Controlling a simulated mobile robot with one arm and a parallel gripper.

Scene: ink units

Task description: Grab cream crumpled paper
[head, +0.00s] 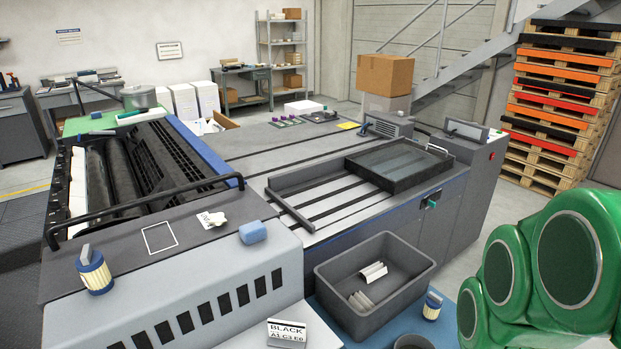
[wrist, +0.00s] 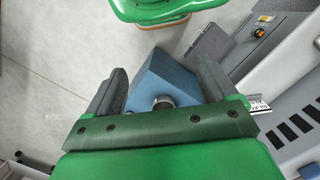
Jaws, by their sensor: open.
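A small cream crumpled paper (head: 213,219) lies on the grey top of the press, right of a white square outline, in the head view. I cannot make it out in the wrist view. My gripper (wrist: 161,72) shows in the wrist view with its two dark fingers spread apart and nothing between them. Below the fingers is a blue surface (wrist: 160,75) with a dark round container (wrist: 163,102). In the head view only my green arm shows at the right, and the gripper is out of frame, away from the paper.
A grey bin (head: 415,283) holding pale folded pieces sits on the blue surface. A BLACK label card (head: 287,331) stands at the front. A black rail (head: 150,205) crosses behind the paper.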

